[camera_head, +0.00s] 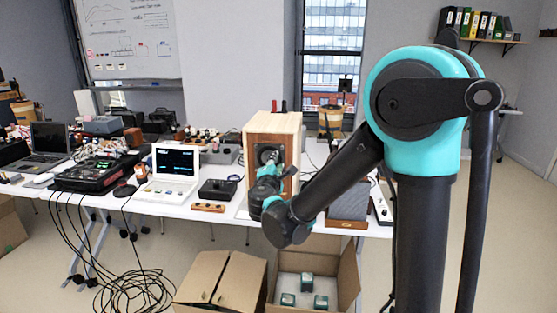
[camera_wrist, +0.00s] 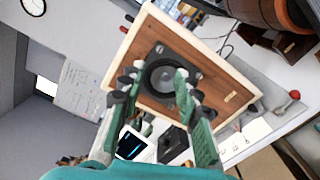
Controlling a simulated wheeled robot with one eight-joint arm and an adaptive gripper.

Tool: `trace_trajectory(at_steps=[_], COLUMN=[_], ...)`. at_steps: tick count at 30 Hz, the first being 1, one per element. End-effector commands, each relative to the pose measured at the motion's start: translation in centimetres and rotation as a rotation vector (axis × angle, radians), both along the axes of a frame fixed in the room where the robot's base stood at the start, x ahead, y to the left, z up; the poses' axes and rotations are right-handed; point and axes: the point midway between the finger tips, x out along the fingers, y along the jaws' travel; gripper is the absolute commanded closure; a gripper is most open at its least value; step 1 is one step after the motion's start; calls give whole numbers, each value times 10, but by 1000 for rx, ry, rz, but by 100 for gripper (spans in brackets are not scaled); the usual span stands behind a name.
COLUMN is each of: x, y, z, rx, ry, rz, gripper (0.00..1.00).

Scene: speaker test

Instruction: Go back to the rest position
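My gripper (camera_wrist: 156,82) shows in the wrist view with its two green and black fingers spread apart and nothing between them. Beyond the fingertips is the wooden speaker box (camera_wrist: 228,82) with a brown front and a round dark driver (camera_wrist: 163,76). In the head view the speaker box (camera_head: 287,125) stands upright on the white table, and my arm reaches out to its front. My gripper (camera_head: 268,168) is close in front of the driver there, partly hidden by my own wrist. I cannot tell whether the fingertips touch the speaker.
A white laptop-like device (camera_head: 173,172), a black mixer (camera_head: 97,172) and a small black box (camera_head: 217,188) stand left of the speaker. Open cardboard boxes (camera_head: 345,272) lie below the table's front edge. Cables (camera_head: 130,280) coil on the floor at left.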

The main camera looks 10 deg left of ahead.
Motion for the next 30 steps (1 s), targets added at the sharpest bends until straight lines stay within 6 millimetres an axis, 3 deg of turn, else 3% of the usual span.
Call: trace_trajectory(at_steps=[11,14,17,20,23,27,30], x=[-4,-2,-1,-5,-22,-66,-108], y=[-1,-13,-50,-108,-171,-247,-286], z=[0,-4,-14,-35,-63,-108,-141], rx=[1,26,100,233,403,674,888], ry=[1,19,73,162,262,397,486], rz=[-1,-22,-86,-196,-330,-535,-686], gripper=[67,67,67,67,67,67,67])
